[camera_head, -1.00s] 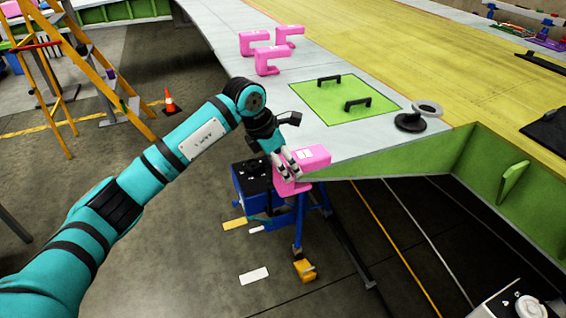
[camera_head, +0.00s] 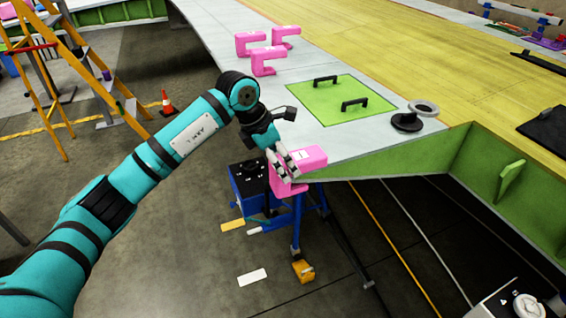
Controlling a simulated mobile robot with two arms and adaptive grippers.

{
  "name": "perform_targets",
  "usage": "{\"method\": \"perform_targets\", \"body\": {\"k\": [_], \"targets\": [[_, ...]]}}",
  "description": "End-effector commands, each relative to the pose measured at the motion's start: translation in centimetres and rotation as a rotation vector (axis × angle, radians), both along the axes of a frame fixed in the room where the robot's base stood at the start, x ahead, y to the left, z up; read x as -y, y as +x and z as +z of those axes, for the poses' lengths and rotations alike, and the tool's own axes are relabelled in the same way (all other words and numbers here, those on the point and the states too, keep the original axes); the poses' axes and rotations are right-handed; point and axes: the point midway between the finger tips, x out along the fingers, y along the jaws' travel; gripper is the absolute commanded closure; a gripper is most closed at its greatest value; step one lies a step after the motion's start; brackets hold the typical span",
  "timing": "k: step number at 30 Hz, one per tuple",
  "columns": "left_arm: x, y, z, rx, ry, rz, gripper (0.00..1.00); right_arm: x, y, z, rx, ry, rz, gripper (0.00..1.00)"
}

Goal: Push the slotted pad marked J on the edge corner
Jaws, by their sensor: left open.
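A pink slotted pad (camera_head: 308,158) sits at the near corner of the grey wing panel (camera_head: 345,140). Part of it lies over the top edge and part hangs below. The letter on it is too small to read. My left gripper (camera_head: 288,176) is at the pad's left side, with its open fingers close against it. I cannot tell whether both fingers touch it. The gripper hides some of the pad's left face. My right gripper is not in view.
Several pink slotted pads (camera_head: 270,67) stand farther up the panel. A green hatch plate (camera_head: 340,112) with two black handles lies behind the corner. A black suction cup (camera_head: 407,122) and grey ring (camera_head: 424,108) lie right of it. A blue wheeled stand (camera_head: 250,178) is below the corner.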

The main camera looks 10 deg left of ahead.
Motion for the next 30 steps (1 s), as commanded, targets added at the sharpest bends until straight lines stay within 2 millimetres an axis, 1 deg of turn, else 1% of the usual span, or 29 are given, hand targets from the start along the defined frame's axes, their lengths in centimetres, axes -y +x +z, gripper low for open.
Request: {"method": "perform_targets", "body": {"k": [3, 9, 12, 15, 19, 26, 28, 29, 30], "targets": [[-0.9, -0.4, 2.5, 0.006, 0.001, 0.000, 0.14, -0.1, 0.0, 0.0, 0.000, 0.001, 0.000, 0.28], [-2.2, -1.4, 6.3, 0.005, 0.001, 0.000, 0.14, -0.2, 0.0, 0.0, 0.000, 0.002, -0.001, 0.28], [-2.7, -1.8, 7.8, 0.004, 0.000, 0.000, 0.14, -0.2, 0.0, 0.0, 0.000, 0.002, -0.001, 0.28], [-3.0, -2.1, 8.8, 0.002, -0.001, -0.001, 0.14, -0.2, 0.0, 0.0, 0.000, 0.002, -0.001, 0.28], [-3.2, -2.3, 9.4, 0.002, 0.000, -0.001, 0.14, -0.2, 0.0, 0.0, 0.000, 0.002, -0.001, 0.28], [-3.2, -2.3, 9.4, 0.001, -0.004, -0.003, 0.14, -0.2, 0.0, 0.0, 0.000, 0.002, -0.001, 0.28], [-2.3, -2.5, 9.0, 0.000, -0.034, -0.015, 0.14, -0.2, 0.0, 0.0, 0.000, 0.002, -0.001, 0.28], [-1.6, -2.6, 8.8, -0.001, -0.060, -0.024, 0.14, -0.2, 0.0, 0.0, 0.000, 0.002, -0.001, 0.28], [-0.2, -2.9, 8.4, 0.001, -0.109, -0.041, 0.14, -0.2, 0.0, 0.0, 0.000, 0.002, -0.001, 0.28]]}}
